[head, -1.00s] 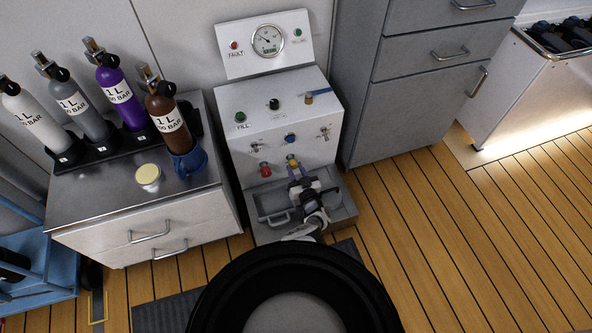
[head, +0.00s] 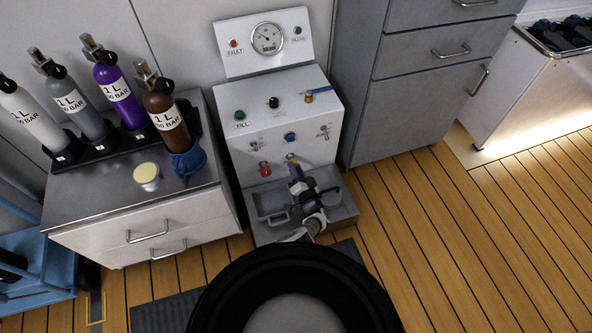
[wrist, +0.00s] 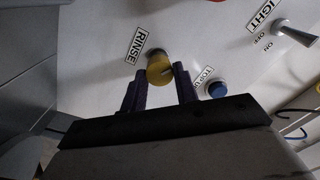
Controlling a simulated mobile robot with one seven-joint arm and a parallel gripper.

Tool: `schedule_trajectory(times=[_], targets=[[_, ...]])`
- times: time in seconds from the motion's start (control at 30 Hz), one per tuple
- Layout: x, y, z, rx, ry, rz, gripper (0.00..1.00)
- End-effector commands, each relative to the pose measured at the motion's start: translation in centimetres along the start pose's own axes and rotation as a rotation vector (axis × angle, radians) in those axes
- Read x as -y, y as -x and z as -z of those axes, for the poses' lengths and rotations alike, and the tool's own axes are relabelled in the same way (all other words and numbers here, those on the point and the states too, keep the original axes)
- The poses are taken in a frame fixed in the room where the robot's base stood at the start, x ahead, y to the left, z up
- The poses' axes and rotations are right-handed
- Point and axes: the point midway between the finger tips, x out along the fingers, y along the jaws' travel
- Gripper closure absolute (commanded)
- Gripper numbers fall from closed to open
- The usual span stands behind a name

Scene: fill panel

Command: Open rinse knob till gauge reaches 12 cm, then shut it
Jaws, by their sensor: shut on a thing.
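The yellow rinse knob (wrist: 157,64) sits on the white fill panel's front, beside the RINSE label (wrist: 135,45) in the wrist view. It also shows small in the head view (head: 291,158). My gripper (wrist: 160,76) is shut on the knob, one dark purple finger on each side. A dark mark shows on the knob's face, pointing to the right in the wrist view. In the head view my gripper (head: 295,171) hangs over the panel's tray. The round gauge (head: 267,38) is on the upright back plate; its reading is too small to tell.
A blue TOP UP button (wrist: 217,89) and a LIGHT switch (wrist: 293,31) lie to the right of the knob. A red knob (head: 265,169) is close to its left. A grey tray (head: 347,207) lies below. Bottles stand on the left cabinet.

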Motion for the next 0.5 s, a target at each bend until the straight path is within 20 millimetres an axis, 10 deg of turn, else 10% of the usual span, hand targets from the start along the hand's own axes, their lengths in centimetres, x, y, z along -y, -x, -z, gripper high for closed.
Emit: schedule_trajectory(times=[0.5], targets=[[0.01,-0.12,0.00,-0.025,-0.490,0.004,0.93]])
